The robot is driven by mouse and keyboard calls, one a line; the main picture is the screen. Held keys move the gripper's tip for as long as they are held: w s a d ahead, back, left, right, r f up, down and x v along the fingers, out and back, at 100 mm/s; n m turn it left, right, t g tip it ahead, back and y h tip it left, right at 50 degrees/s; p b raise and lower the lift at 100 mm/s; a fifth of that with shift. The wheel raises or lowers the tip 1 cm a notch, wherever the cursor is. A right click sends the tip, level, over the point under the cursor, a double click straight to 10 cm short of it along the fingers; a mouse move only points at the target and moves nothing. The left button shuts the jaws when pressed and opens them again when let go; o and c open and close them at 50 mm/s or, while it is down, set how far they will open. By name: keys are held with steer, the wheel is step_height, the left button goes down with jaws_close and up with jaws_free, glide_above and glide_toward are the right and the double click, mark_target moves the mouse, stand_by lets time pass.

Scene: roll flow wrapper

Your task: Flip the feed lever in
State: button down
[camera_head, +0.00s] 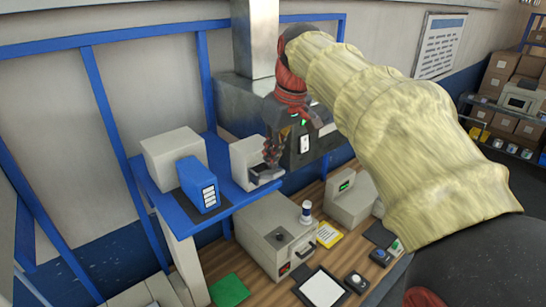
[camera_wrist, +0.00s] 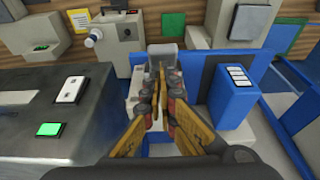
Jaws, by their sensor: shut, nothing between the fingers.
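My gripper (camera_head: 271,158) is shut and empty, reaching down in front of a pale grey box unit (camera_head: 243,160) on the blue shelf (camera_head: 229,192). In the wrist view its fingertips (camera_wrist: 160,72) meet close to a grey block (camera_wrist: 165,54) at the end of the pale unit. I cannot tell whether they touch it. I cannot pick out the feed lever for certain; it may be this grey part, partly hidden by the fingers. A dark grey machine body (camera_head: 322,147) with a white switch plate (camera_wrist: 70,90) and a green button (camera_wrist: 50,129) stands beside the gripper.
A blue box with white labels (camera_head: 198,185) stands on the shelf near the gripper. Below, the wooden bench holds a beige machine (camera_head: 270,232), a white-topped roll (camera_head: 306,211), a green mat (camera_head: 229,290) and a framed white pad (camera_head: 321,287). Blue frame posts stand at left.

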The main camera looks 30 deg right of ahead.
mark_target(281, 171)
steer(key=shift+s+f+t+b, duration=0.15)
steer(key=shift+s+t+b, duration=0.15)
steer(key=shift+b, duration=0.25)
steer(key=shift+s+d+f+t+b, duration=0.1)
steer(key=shift+s+f+t+b, duration=0.2)
steer(key=shift+b, duration=1.05)
steer(key=t+b, duration=0.1)
steer(key=b, duration=0.2)
steer(key=s+f+t+b, duration=0.1)
steer(key=b, duration=0.2)
steer(key=f+t+b, duration=0.1)
steer(key=b, duration=0.2)
steer(key=shift+s+d+y, duration=0.2)
steer(key=shift+s+y, duration=0.05)
steer(key=shift+y, duration=0.15)
steer(key=f+t+b, duration=0.1)
steer(key=b, duration=0.5)
steer(key=s+f+t+b, duration=0.1)
steer(key=t+b, duration=0.1)
steer(key=b, duration=0.4)
steer(key=s+f+t+y+b, duration=0.1)
steer(key=f+b, duration=0.1)
steer(key=b, duration=0.4)
steer(key=shift+d+t, duration=0.15)
steer(key=shift+t, duration=0.25)
steer(key=shift+f, duration=0.1)
